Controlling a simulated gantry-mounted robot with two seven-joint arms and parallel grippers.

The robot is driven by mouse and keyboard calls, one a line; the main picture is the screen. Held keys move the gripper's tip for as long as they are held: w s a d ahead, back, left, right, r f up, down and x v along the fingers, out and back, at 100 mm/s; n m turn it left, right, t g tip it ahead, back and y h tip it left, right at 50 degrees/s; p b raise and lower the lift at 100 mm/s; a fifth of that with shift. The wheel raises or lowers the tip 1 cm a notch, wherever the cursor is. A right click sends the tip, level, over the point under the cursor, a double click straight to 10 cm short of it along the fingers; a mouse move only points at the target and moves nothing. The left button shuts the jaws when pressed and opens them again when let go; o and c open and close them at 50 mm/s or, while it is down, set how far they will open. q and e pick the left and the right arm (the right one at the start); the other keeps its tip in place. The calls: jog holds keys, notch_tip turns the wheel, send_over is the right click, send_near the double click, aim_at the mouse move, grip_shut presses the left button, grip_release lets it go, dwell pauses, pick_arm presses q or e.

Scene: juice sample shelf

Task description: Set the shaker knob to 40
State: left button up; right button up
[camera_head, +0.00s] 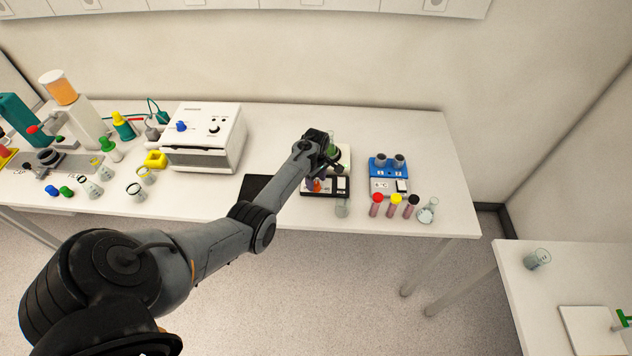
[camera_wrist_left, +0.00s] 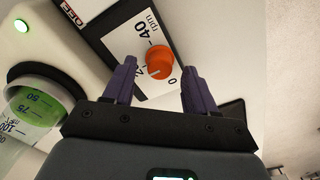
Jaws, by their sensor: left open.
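The shaker (camera_head: 343,186) stands on the long white table, with a dark and white front panel; my left arm hides part of it. Its orange knob (camera_wrist_left: 160,62) sits on a panel with a 0, 20, 40 rpm scale. A light line on the knob points roughly toward the partly hidden 20 side; its exact setting is hard to read. The knob also shows as a small orange spot in the head view (camera_head: 316,185). My left gripper (camera_wrist_left: 158,68) is open, its purple fingers on either side of the knob, with visible gaps. My right gripper is not in view.
A small beaker (camera_head: 342,208) stands in front. Capped tubes (camera_head: 394,205), a flask (camera_head: 427,212) and a blue device (camera_head: 389,167) are to the right.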

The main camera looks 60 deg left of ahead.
pick_arm(q)
jog(key=shift+f, duration=0.45)
jog(key=c, duration=1.1)
jog(key=shift+o, duration=0.2)
